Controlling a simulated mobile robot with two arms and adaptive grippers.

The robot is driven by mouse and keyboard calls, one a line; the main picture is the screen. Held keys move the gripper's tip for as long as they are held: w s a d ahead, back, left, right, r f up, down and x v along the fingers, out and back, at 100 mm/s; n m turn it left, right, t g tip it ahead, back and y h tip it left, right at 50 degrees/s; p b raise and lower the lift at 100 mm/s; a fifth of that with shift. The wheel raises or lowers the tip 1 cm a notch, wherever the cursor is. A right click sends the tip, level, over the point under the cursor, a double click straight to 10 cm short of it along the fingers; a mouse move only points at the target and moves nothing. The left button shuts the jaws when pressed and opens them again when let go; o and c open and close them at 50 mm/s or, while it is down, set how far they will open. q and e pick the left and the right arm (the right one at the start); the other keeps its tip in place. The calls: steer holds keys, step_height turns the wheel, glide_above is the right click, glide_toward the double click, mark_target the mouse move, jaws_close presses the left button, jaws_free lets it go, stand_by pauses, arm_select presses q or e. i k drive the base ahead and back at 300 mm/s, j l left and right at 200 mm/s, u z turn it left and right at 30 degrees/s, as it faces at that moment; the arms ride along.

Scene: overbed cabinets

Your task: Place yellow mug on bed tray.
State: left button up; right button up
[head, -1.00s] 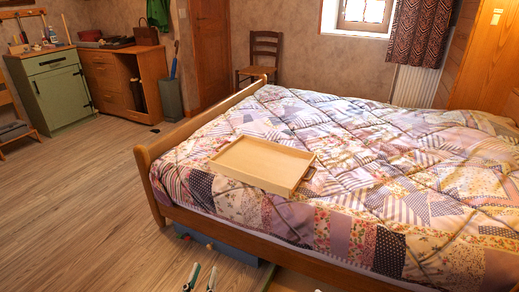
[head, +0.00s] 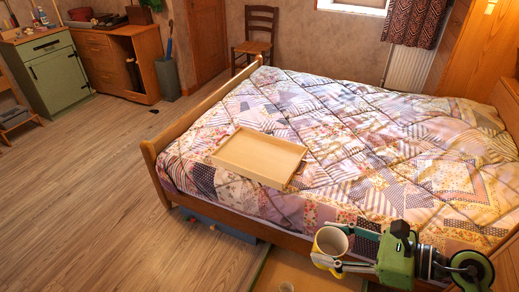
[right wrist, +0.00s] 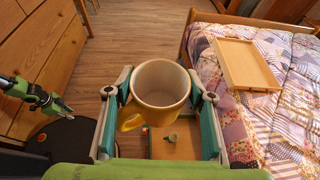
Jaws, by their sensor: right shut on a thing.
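The yellow mug (head: 331,241), pale inside, is held upright in my right gripper (head: 345,250) at the lower right of the head view. In the right wrist view the mug (right wrist: 160,85) is between the two teal fingers, its yellow handle towards the lower left. The bed tray (head: 258,158) is a shallow, light wooden tray lying empty on the quilt, left of and beyond the mug. It also shows at the upper right of the right wrist view (right wrist: 246,64). My left gripper (right wrist: 65,107) shows only there, at the left edge, too small to read.
The bed (head: 350,130) has a wooden frame and a patchwork quilt, mostly bare around the tray. A small object (right wrist: 172,140) stands on a wooden surface below the mug. Wooden drawers (right wrist: 38,50) stand at the left there.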

mark_target(258, 156)
steer(key=i+j, duration=0.25)
steer(key=i+j+z, duration=0.15)
steer(key=j, duration=0.3)
steer(key=i+j, duration=0.3)
steer(key=i+j+z, duration=0.15)
steer(key=j, duration=0.3)
steer(key=i+j+z, duration=0.1)
steer(key=i+j, duration=0.45)
steer(key=i+j+z, duration=0.15)
steer(key=i+j, duration=0.35)
steer(key=j, duration=0.15)
